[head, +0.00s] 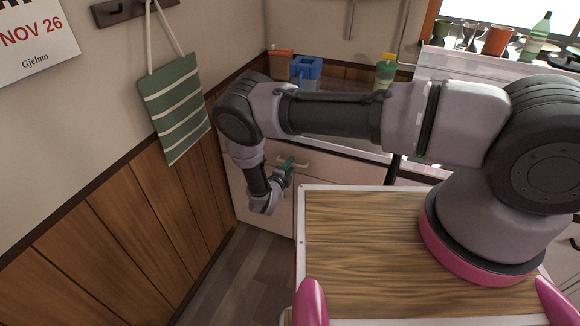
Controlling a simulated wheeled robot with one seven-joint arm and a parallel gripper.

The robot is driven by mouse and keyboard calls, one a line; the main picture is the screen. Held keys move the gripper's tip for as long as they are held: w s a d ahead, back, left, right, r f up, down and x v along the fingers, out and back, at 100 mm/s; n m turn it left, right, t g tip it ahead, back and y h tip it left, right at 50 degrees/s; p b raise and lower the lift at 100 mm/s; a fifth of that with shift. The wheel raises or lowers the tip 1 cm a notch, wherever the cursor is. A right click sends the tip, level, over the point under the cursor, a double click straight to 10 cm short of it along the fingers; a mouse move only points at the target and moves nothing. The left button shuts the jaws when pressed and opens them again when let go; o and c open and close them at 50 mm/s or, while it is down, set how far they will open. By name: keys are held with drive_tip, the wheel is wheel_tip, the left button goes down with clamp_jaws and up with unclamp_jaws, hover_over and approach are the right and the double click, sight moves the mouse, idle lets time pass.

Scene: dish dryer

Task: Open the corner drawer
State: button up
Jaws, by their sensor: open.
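The corner drawer (340,170) is a pale front under the counter, in the middle of the head view. Its light bar-shaped handle (301,165) shows near the front's left part. My gripper (287,168) is small and greenish in this view, and it is open at the handle. I cannot tell whether its fingers are around the handle or just in front of it. The drawer looks flush with the cabinet. My arm crosses above and hides part of the counter and the cabinet top.
A wood-panelled wall (110,225) with a hanging striped green bag (174,105) closes off the left. A blue container (305,69) and a green bottle (385,72) stand on the counter. A pale cabinet panel (240,185) lies left of my gripper. The floor (240,275) below is clear.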

drive_tip(key=shift+w+d, duration=0.1)
drive_tip(key=shift+w, duration=0.05)
clamp_jaws()
idle(1.4)
